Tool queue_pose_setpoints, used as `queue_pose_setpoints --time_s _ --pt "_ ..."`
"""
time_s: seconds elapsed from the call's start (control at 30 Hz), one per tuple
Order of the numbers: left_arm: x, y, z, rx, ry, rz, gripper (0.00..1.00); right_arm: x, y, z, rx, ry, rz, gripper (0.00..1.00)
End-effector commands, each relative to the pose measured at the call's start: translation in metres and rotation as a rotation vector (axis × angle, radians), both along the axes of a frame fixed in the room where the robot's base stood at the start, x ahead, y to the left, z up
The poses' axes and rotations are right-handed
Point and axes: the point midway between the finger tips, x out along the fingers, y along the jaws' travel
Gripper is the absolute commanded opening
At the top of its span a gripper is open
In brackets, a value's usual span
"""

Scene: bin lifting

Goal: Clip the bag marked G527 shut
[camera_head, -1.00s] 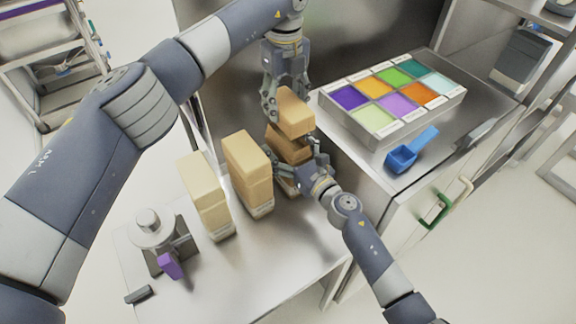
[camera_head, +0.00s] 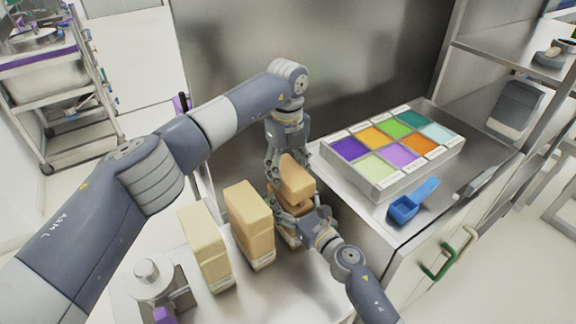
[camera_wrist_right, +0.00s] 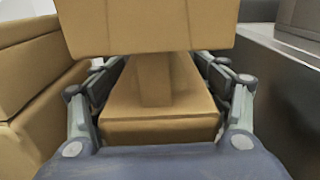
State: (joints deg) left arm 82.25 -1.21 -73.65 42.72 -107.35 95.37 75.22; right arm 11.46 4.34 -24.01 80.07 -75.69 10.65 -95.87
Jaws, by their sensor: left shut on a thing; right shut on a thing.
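A brown bag (camera_head: 296,178) stands at the right end of a row of three bags, beside the bench. My left gripper (camera_head: 277,180) comes down from above and is shut on its upper part. My right gripper (camera_head: 292,212) is shut on the same bag just below. In the right wrist view, its fingers (camera_wrist_right: 160,90) sit on both sides of the bag's narrowed middle, with the folded top (camera_wrist_right: 150,25) overhanging. A tan bag (camera_head: 250,225) and a pale bag (camera_head: 204,245) stand to the left. The labels are too small to read, so I cannot tell which is G527.
A tray (camera_head: 375,190) of coloured compartments and a blue scoop (camera_head: 412,203) lie on the bench at right. A grey device (camera_head: 150,285) with a purple piece (camera_head: 165,315) stands at the lower left. Green (camera_head: 440,262) and beige loops hang on the bench's front.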

Motion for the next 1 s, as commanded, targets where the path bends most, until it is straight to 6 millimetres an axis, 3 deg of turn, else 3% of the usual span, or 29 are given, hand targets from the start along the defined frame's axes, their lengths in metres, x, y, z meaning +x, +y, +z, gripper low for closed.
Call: queue_pose_setpoints --time_s 0.5,1.0 --pt "0.0 0.0 -0.001 0.0 -0.001 0.001 0.3 0.0 0.0 0.001 0.001 -0.001 -0.001 0.26" --pt "0.001 0.0 -0.018 0.001 -0.001 0.001 0.3 0.001 0.0 0.001 0.001 -0.002 -0.001 0.26"
